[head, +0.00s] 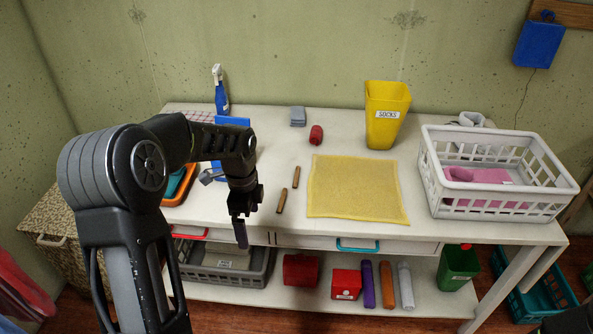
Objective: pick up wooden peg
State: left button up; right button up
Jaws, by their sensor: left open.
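Two small brown wooden pegs lie on the white table, left of the yellow cloth. One wooden peg (282,200) is nearer the front edge; the other wooden peg (296,177) is a little farther back and to the right. My left gripper (241,232) points down near the table's front edge, left of the nearer peg and apart from it. It is open, with nothing seen between its fingers. My right gripper is not in the head view.
A yellow cloth (355,190) lies right of the pegs. A yellow socks bin (387,115), a white basket (492,210), a red item (316,135) and a blue bottle (221,95) stand around. An orange tray (179,199) is partly behind my left arm.

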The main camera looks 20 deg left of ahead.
aim_at(296, 175)
jog(key=i, duration=1)
